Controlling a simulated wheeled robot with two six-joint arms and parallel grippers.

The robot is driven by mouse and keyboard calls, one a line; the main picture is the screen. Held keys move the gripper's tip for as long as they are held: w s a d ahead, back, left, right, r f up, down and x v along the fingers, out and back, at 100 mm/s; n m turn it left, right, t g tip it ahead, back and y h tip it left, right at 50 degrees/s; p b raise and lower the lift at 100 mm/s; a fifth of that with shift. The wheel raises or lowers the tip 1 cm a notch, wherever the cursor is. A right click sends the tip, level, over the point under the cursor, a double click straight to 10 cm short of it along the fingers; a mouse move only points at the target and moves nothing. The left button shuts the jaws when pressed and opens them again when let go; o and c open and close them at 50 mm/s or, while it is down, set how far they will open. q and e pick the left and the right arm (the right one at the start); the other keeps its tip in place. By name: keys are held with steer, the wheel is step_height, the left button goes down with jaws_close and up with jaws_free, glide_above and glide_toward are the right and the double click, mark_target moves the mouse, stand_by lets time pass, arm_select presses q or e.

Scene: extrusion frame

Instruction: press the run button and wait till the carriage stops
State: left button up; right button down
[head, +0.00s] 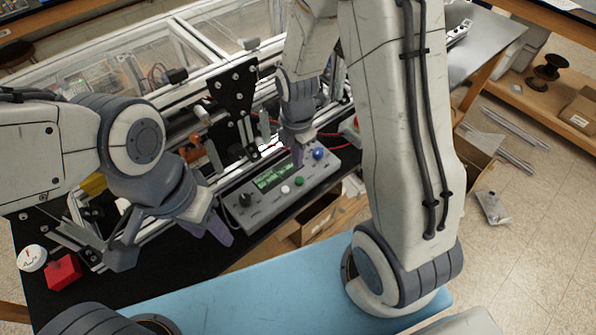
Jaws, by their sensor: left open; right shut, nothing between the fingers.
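A grey control box (262,213) stands at the table's front edge. It has a lit green display (272,180), a black knob (245,199), a white button (285,189), a green button (299,181) and a blue knob or button (319,154). I cannot read which is the run button. My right gripper (298,160) is shut and empty, pointing down at the panel just behind the green button; contact is unclear. A black bolted plate (236,98), possibly the carriage, is on the extrusion frame (190,92). My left gripper (175,246) is open and empty, left of the box.
A red block (64,271) and a round white dial (32,258) lie on the black tabletop at the left. An open cardboard box (318,216) is below the control box. My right arm hides part of the frame's right side.

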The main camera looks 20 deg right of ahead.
mark_target(297, 181)
step_height(297, 181, down, 7)
steer(key=shift+f+p, duration=0.2)
steer(key=shift+p, duration=0.65)
